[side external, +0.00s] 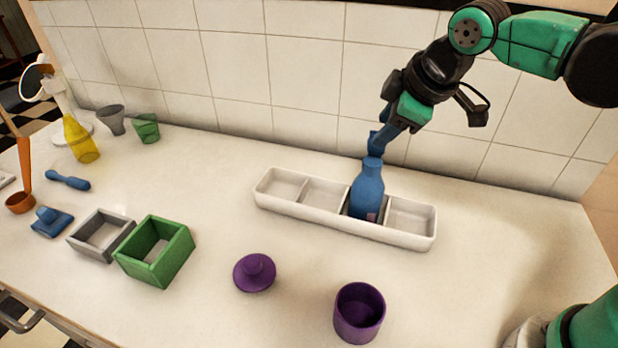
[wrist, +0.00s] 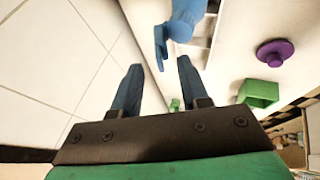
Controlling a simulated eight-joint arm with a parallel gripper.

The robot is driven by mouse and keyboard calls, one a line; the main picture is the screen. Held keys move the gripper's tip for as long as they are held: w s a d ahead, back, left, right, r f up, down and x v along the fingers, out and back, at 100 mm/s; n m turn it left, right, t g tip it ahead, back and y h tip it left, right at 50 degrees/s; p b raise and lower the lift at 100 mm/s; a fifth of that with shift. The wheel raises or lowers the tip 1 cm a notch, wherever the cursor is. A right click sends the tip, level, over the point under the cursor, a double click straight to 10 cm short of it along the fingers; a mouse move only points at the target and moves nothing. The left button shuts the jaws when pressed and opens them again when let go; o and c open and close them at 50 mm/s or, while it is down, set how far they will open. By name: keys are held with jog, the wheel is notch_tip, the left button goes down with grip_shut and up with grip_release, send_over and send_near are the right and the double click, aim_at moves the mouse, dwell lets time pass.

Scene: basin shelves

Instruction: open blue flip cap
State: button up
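A blue bottle (side external: 368,190) stands upright in the third compartment from the left of a white tray (side external: 300,208). In the wrist view the bottle (wrist: 187,12) is at the top, with its blue flip cap (wrist: 160,47) sticking out from the neck like a raised flap. The flap stands away from the bottle's mouth. My gripper (wrist: 160,68) is open, its two dark blue fingers apart, with the flap just beyond and between the tips. In the side view my gripper (side external: 384,143) is just above the bottle's neck, where finger and cap overlap; contact cannot be told.
A tiled wall (side external: 300,70) stands close behind my gripper. A purple lid (side external: 254,271) and a purple cup (side external: 359,312) are in front of the tray. Green (side external: 155,250) and grey (side external: 100,234) boxes stand to the left. The counter right of the tray is clear.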

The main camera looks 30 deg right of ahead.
jog(key=shift+w+f, duration=0.25)
jog(key=shift+f, duration=0.2)
grip_shut()
jog(key=shift+w+d, duration=0.1)
jog(key=shift+d, duration=0.05)
jog(key=shift+w+d+r+m+g+y, duration=0.1)
jog(key=shift+w+d+m+g+y, duration=0.4)
jog(key=shift+g+y, duration=0.6)
jog(key=shift+w+d+f+g+y, duration=0.15)
jog(key=shift+w+d+g+y, duration=0.25)
jog(key=shift+g+y, duration=0.25)
jog(key=shift+w+d+f+g+y, duration=0.1)
jog(key=shift+w+d+g+y, duration=0.2)
jog(key=shift+g+y, duration=0.35)
jog(key=shift+d, duration=0.1)
